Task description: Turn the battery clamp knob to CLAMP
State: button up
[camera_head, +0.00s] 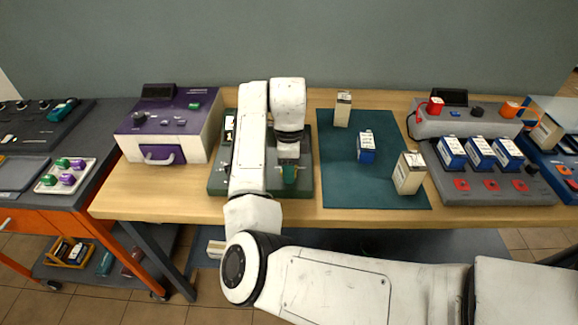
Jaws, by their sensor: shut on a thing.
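My arm reaches over a dark green clamp fixture (302,186) on the wooden table, left of the teal mat. My gripper (289,166) points down at the right part of this fixture. It is shut on a green piece (289,174), which appears to be the clamp knob. The fingertips are small here, and the knob's pointer and any CLAMP marking cannot be read. My forearm hides the middle of the fixture. A white item with dark marks (229,124) shows at its left edge.
A purple and white machine (172,124) stands left. The teal mat (340,165) holds a blue battery (366,147) and two beige ones (343,109) (409,173). A grey charger (497,190) with several blue batteries stands right. The table's front edge is bare.

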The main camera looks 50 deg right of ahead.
jog(key=shift+f, duration=0.1)
jog(key=o, duration=1)
notch_tip(320, 180, up, 11)
jog(key=shift+f, duration=0.1)
dwell(0.5)
